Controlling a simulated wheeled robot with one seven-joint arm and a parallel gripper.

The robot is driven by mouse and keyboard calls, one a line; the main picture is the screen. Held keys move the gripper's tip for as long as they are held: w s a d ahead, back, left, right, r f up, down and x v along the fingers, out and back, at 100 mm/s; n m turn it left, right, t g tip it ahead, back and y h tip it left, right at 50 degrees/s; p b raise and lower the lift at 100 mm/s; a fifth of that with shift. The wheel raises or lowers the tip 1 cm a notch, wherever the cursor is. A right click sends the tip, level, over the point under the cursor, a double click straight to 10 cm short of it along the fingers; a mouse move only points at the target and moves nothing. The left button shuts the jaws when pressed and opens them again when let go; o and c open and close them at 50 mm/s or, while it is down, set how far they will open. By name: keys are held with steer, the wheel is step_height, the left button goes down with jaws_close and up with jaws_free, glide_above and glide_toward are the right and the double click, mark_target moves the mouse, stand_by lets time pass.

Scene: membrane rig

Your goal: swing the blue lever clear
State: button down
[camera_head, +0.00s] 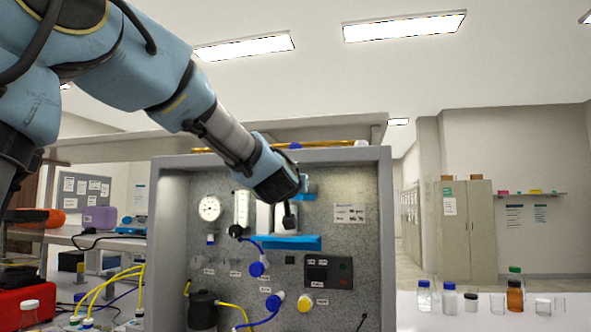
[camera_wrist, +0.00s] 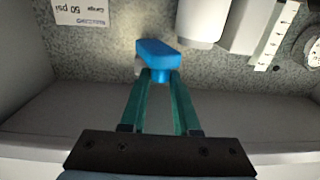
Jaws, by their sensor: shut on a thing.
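The blue lever (camera_wrist: 157,52) shows in the wrist view as a rounded blue block in front of the speckled panel. Its narrower lower part sits between the two teal fingers of my gripper (camera_wrist: 161,82), which is shut on it. In the head view my gripper (camera_head: 289,214) is in front of the upper middle of the panel (camera_head: 350,240). A small blue part beside the wrist, probably the lever (camera_head: 309,187), shows there. My wrist hides most of this area, so the lever's exact angle cannot be told.
A white cylinder (camera_wrist: 201,22) is close beside the lever, with a flow tube (camera_wrist: 268,38) and a gauge (camera_head: 210,208) beyond. A blue ledge (camera_head: 295,243) is below my gripper. The grey cabinet frame (camera_head: 388,260) surrounds the panel. Bottles (camera_head: 424,296) stand on the right bench.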

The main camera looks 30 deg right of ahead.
steer(key=shift+s+d+r+n+t+y+p, duration=0.35)
steer(key=shift+s+n+t+y+p, duration=0.2)
steer(key=shift+p, duration=1.05)
steer(key=shift+y, duration=0.35)
steer(key=n+t+y, duration=0.1)
steer(key=y, duration=0.1)
steer(key=s+d+n+t+y+p, duration=0.1)
steer(key=n+y, duration=0.1)
steer(key=n+t+y+p, duration=0.1)
steer(key=y, duration=0.1)
steer(key=shift+s+d+f+n+y, duration=0.15)
steer(key=shift+d+f+n+y, duration=0.15)
steer(key=shift+d+n, duration=0.1)
steer(key=shift+s+d+r+n+y, duration=0.1)
steer(key=shift+d+n+y, duration=0.2)
steer(key=shift+n+y, duration=0.55)
steer(key=shift+s+d+f+n+y, duration=0.1)
steer(key=shift+d+n+y, duration=0.25)
steer(key=shift+y, duration=0.8)
steer(key=shift+s+d+r+n+y, duration=0.1)
steer(key=shift+d+n+y, duration=0.1)
steer(key=shift+n+y, duration=0.7)
steer(key=c, duration=0.8)
jaws_free()
steer(key=shift+s, duration=0.1)
steer(key=shift+c, duration=0.2)
steer(key=shift+o, duration=1)
